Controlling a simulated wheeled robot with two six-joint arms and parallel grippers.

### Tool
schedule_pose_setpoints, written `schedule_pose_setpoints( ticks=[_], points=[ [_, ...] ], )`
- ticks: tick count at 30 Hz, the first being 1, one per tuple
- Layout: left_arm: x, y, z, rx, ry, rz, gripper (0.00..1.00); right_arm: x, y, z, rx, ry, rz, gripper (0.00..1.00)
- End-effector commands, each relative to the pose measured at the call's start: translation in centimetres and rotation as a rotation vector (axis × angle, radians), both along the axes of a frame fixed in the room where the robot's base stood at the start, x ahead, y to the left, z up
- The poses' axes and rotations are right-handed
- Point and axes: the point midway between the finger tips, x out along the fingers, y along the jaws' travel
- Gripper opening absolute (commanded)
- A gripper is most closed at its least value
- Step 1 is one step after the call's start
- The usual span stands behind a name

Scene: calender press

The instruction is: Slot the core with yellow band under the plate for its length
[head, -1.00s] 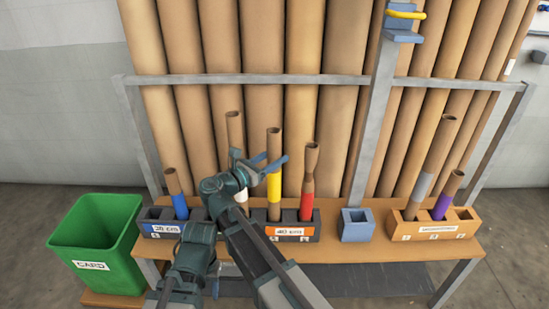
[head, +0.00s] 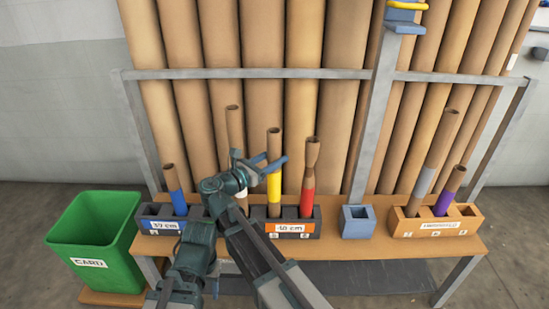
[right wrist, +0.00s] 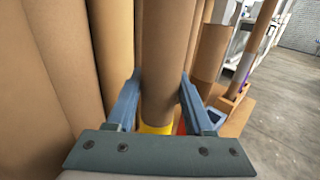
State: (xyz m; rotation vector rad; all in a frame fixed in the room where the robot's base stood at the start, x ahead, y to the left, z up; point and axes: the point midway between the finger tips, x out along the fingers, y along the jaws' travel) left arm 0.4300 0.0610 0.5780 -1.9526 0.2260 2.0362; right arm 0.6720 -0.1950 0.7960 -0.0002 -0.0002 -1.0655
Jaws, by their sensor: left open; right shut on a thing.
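The core with the yellow band (head: 274,186) stands upright at the dark block with the orange "40 cm" plate (head: 290,228). I cannot tell whether its lower end is in a slot. My right gripper (head: 268,163) is shut on this core above the band; the right wrist view shows the fingers (right wrist: 157,100) on both sides of the brown tube, with the yellow band (right wrist: 157,129) below. A dark block with a blue plate that seems to read "37 cm" (head: 164,225) stands to the left, partly hidden by my arm.
Cores with blue (head: 179,202), white and red bands (head: 307,197) stand close by. A blue socket (head: 357,228) and an orange block (head: 440,226) with grey- and purple-banded cores are to the right. A green bin (head: 92,245) is left. Tall tubes line the back.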

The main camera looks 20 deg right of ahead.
Motion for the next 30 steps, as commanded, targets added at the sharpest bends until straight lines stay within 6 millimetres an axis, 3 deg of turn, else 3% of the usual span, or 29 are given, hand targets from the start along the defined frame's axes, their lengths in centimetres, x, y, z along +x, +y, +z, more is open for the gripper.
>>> schedule_pose_setpoints(
  ticks=[30],
  points=[
    [0.0,0.0,-2.6,0.000,0.000,0.000,0.50,0.0,0.0,-2.5,-0.001,0.000,0.000,0.00]
  ],
)
